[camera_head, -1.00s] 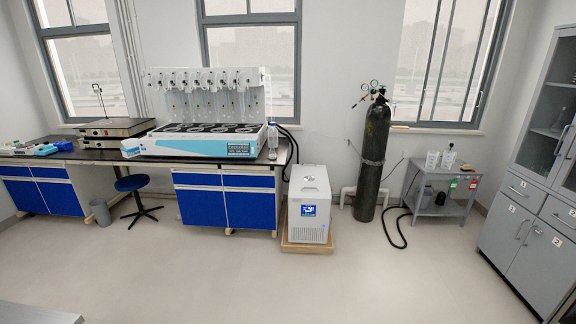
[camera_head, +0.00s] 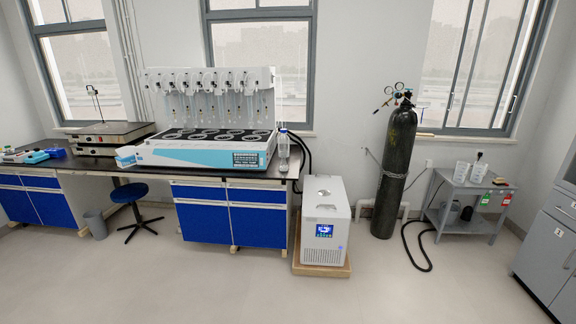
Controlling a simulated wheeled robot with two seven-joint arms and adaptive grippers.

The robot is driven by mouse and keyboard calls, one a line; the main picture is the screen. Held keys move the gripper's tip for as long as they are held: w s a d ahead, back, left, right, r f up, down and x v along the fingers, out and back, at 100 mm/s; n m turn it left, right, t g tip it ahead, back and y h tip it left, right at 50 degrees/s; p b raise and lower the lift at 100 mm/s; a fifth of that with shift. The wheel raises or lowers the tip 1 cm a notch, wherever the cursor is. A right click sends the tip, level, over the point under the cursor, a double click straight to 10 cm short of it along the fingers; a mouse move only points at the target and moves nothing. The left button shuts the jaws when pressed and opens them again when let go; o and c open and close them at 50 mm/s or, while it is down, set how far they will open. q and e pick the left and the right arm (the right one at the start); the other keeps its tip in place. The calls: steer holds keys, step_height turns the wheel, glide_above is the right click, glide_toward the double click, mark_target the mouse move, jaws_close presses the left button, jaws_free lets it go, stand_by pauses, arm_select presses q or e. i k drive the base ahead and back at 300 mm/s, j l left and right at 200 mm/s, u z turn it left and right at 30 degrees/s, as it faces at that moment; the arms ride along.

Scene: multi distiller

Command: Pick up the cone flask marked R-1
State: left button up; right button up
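No cone flask with a readable R-1 mark can be made out from this distance. A small clear bottle or flask with a blue top (camera_head: 284,150) stands at the right end of the black bench top, beside the distiller; its exact shape and any label are too small to tell. The multi-position distiller (camera_head: 205,150), white with a light blue front, stands on the bench with a row of glassware along its back. Neither of my grippers is in view.
The bench (camera_head: 228,215) has blue drawers. A blue stool (camera_head: 130,193) and bin (camera_head: 95,223) stand left. A white chiller (camera_head: 325,225), black gas cylinder (camera_head: 395,180) with hose, grey side table (camera_head: 470,190) and grey cabinet (camera_head: 552,240) stand right. The floor in front is clear.

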mark_target(283, 167)
steer(key=i+u, duration=0.15)
steer(key=i, duration=1.4)
steer(key=i+j, duration=0.35)
steer(key=i+j+u, duration=0.1)
steer(key=i+j, duration=0.2)
steer(key=i, duration=0.2)
steer(key=i+j, duration=0.2)
steer(key=j, duration=0.2)
steer(key=i+j, duration=0.2)
steer(key=j, duration=0.25)
